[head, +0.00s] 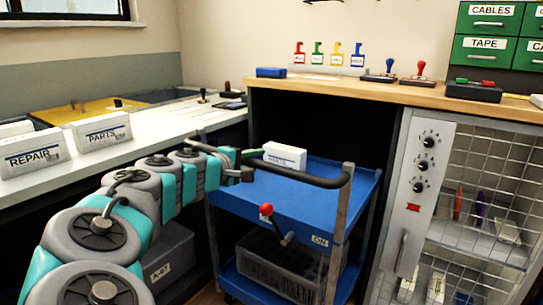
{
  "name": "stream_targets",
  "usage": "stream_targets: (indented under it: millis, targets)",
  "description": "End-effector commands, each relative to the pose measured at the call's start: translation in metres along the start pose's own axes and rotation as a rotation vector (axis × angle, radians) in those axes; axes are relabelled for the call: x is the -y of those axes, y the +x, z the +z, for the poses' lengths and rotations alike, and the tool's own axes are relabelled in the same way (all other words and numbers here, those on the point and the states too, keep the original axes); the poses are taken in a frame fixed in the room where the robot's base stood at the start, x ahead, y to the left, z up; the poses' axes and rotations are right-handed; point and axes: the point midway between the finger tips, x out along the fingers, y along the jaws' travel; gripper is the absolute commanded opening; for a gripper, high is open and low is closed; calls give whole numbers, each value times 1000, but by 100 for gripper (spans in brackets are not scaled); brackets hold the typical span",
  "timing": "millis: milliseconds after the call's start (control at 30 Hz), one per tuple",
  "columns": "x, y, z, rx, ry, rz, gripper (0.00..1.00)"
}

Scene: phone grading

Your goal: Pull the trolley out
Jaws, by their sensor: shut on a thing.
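The trolley (300,205) is blue with two shelves and grey posts, in the middle of the head view. Its back part reaches into the dark bay under the wooden counter. A black handle bar (318,182) runs across its near top side. A lever with a red knob (267,210) sits on the trolley's front, left of an "ON" label (320,241).
A white box (285,156) stands on the trolley's top shelf and a dark crate (275,268) on the lower one. A wire-mesh cabinet (470,200) stands close on the right. A white bench (160,130) with "REPAIR" (33,158) and "PARTS" (102,133) boxes lies left.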

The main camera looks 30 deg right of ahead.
Motion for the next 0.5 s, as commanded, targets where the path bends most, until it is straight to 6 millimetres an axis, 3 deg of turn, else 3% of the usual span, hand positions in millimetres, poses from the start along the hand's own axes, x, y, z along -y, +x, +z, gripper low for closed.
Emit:
stream_targets:
  millis: [200, 500]
  targets:
    - [15, -57, -2, -6, 1, -2, 0]
    - [24, -108, 0, -2, 0, -2, 0]
